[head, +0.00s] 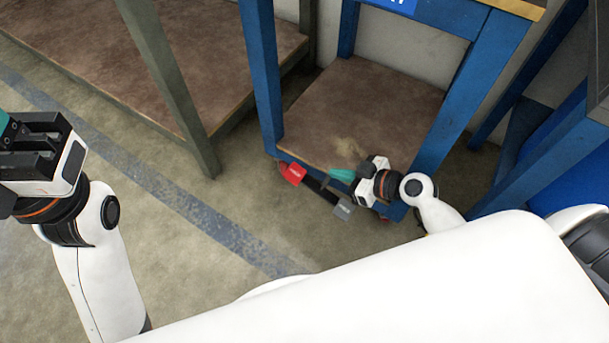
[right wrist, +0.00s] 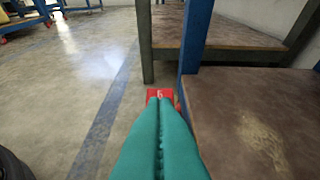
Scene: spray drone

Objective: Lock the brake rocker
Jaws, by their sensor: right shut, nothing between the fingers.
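The brake rocker is low on the front of a blue cart (head: 263,85). It has a red pedal (head: 291,173) at its left end, a dark bar (head: 318,190) and a grey pedal (head: 343,209) at its right end. My right gripper (head: 333,174) is shut and empty, its teal fingers pointing left above the bar towards the red pedal. In the right wrist view the red pedal (right wrist: 160,94) shows just beyond the fingertips, with a pale mark on it. Whether they touch is unclear. My left gripper (head: 4,130) is at the left edge, its fingers mostly cut off.
The cart has a brown lower shelf (head: 375,105). A grey-green table leg (head: 175,85) and another brown shelf (head: 150,50) stand to its left. More blue frame (head: 540,130) is close on the right. The floor in front and to the left is clear.

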